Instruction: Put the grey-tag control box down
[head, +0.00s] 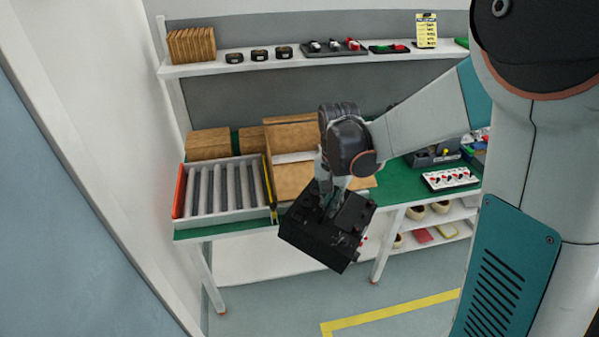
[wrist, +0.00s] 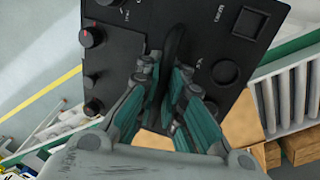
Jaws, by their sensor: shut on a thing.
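A black control box (head: 318,236) hangs tilted from my gripper (head: 333,192), in front of the green-topped bench (head: 207,232) and above the floor. In the wrist view the box's black panel (wrist: 118,52) shows knobs, one with a red mark, a square recess and small white lettering. My gripper (wrist: 165,85) is shut on a dark raised part in the middle of the panel. I cannot make out a grey tag on the box in either view.
A grey roller tray (head: 225,213) with a red left edge fills the bench's left end. Cardboard boxes (head: 292,135) stand behind the gripper. A white panel with red knobs (head: 450,178) lies at right. A stocked shelf (head: 205,69) runs above.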

